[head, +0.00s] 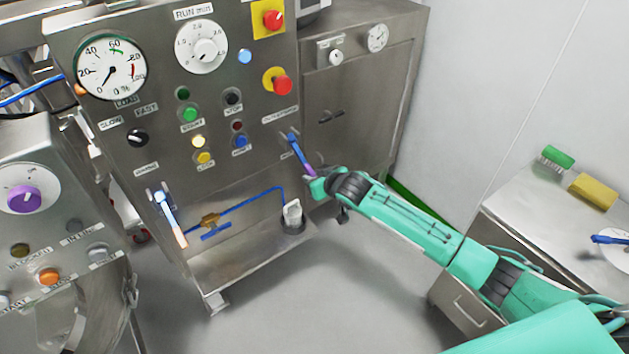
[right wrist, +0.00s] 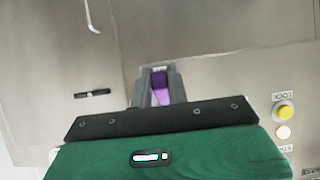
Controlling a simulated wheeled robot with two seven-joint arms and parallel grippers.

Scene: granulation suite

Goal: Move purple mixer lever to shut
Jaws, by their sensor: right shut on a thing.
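The purple mixer lever (head: 301,157) sits on the right side of the steel control panel, with a blue shaft and a purple end pointing down and to the right. My right gripper (head: 312,176) is at its lower end. In the right wrist view the fingers are closed around the purple grip (right wrist: 161,88), which shows between them. The labels at the lever's ends are too small to read fully. My left gripper is out of the head view.
The panel (head: 262,100) carries dials, buttons and red stop knobs. A second lever (head: 170,219) with an orange end is at the panel's lower left. A blue pipe with a brass valve (head: 210,220) runs below. A steel cabinet (head: 468,286) with a brush and sponge stands right.

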